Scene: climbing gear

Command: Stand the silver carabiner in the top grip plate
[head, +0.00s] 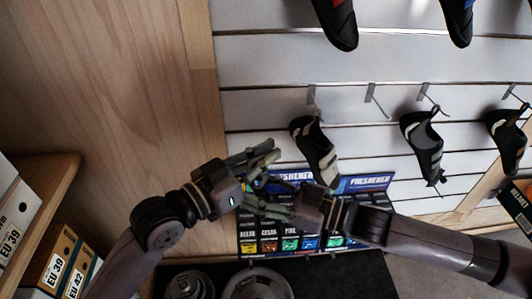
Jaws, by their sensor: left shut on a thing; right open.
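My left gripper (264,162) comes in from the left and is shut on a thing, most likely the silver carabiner. I cannot make the carabiner out among the dark fingers. My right gripper (258,194) comes in from the right, just below the left one, with its fingers open and pointing left. The two grippers overlap in the picture, and I cannot tell whether they touch. No grip plate can be made out in this view.
A freshener display (370,183) stands behind and below my grippers. Climbing shoes (315,150) hang on hooks on the white slatted wall (270,50). Shoe boxes (55,262) sit on a wooden shelf at the left. Round weights (257,284) lie on the dark floor mat (360,278).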

